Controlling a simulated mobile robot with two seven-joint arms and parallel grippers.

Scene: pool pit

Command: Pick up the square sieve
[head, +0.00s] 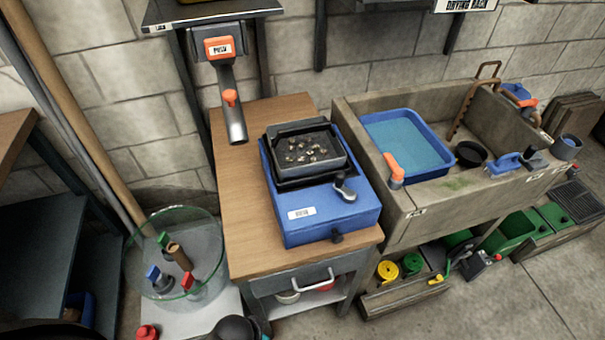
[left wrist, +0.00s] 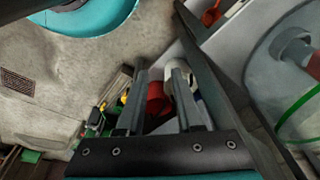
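The square sieve (head: 312,171) is a dark grey square tray with small stones in it, in the head view. It sits on top of a blue boxy device (head: 322,213) with a black lever, on a wooden-topped cabinet (head: 240,205). My left gripper (left wrist: 160,68) shows in the left wrist view with its two fingers apart and nothing held between them. It points down at the floor and low shelf area; the sieve is not in that view. My left gripper is not clearly seen in the head view. My right gripper is in neither view.
A stone sink (head: 400,228) with a blue tray (head: 368,122) stands right of the cabinet. A grey handheld tool (head: 231,95) with an orange label hangs above its back left. A clear round bin (head: 140,275) stands at left. A drawer handle (head: 300,284) sticks out in front.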

